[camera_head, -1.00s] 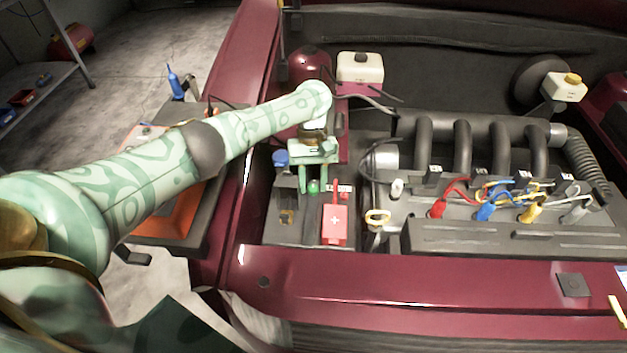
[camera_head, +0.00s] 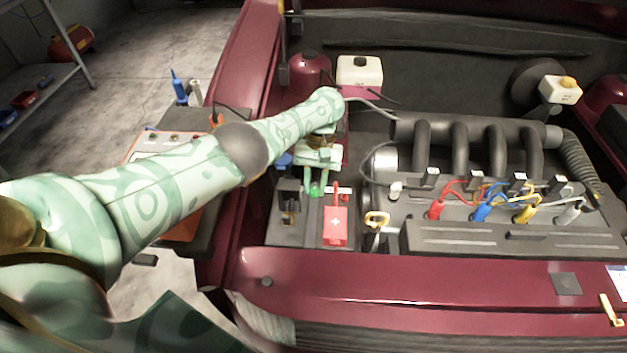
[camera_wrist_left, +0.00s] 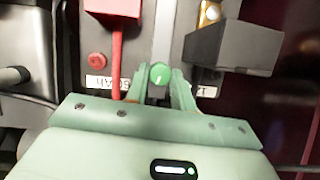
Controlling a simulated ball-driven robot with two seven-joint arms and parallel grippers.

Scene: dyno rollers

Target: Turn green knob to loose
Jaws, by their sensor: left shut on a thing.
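The green knob (camera_wrist_left: 160,74) is small and round with a pale mark on its face. It sits between my left gripper's fingertips in the left wrist view. In the head view the knob (camera_head: 315,190) shows just below the fingers, on the dark battery box. My left gripper (camera_head: 314,182) reaches down over it from the left and is shut on it. In the left wrist view the gripper's two green fingers (camera_wrist_left: 160,82) close on the knob from both sides. Labels beside the knob are partly covered and cannot be read fully. My right gripper is not in view.
The engine with coloured cables (camera_head: 500,195) lies further right. The car's red front edge (camera_head: 420,285) runs below.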

